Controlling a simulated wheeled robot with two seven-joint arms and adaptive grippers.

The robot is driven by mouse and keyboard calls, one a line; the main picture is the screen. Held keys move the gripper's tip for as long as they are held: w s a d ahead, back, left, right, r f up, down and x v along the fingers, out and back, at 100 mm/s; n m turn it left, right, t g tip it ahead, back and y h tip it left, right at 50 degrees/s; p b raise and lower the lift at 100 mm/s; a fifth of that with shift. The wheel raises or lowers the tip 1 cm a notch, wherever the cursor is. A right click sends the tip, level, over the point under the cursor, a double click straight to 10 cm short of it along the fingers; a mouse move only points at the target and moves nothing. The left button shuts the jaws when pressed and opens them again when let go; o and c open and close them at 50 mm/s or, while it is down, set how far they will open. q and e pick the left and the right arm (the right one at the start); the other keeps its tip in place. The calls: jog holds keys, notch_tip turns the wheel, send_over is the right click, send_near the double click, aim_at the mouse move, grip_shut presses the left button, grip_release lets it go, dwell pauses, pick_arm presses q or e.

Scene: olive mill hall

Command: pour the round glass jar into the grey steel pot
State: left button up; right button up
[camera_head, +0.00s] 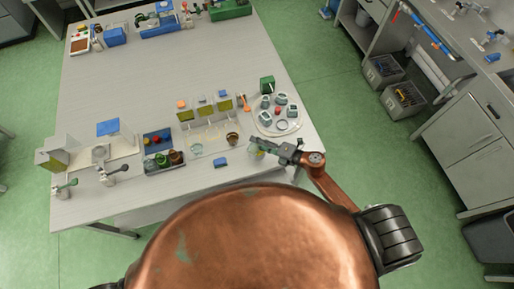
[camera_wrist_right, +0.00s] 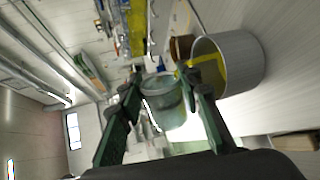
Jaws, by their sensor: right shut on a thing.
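My right gripper (camera_head: 276,150) is over the front right part of the table in the head view. In the right wrist view its fingers (camera_wrist_right: 163,82) are shut on the round glass jar (camera_wrist_right: 166,108), a clear greenish jar that lies tipped relative to the pot. The grey steel pot (camera_wrist_right: 247,66) is close beside the jar's mouth, with yellow liquid inside. A yellow streak runs from near the jar's mouth and a fingertip to the pot. In the head view a yellow-green patch shows at the fingertips; jar and pot cannot be told apart there. My left gripper is out of view.
A round tray (camera_head: 262,128) with several small items lies just behind my right gripper. A brown bowl (camera_head: 232,139), a glass bowl (camera_head: 196,149), a blue block (camera_head: 220,162) and a dark tray (camera_head: 152,168) stand to the left. The table's middle is clear.

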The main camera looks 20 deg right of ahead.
jog(key=shift+w+d+m+g+y+p, duration=0.15)
jog(key=shift+m+g+y+p, duration=0.15)
jog(key=shift+m+p, duration=0.35)
dwell(1.3)
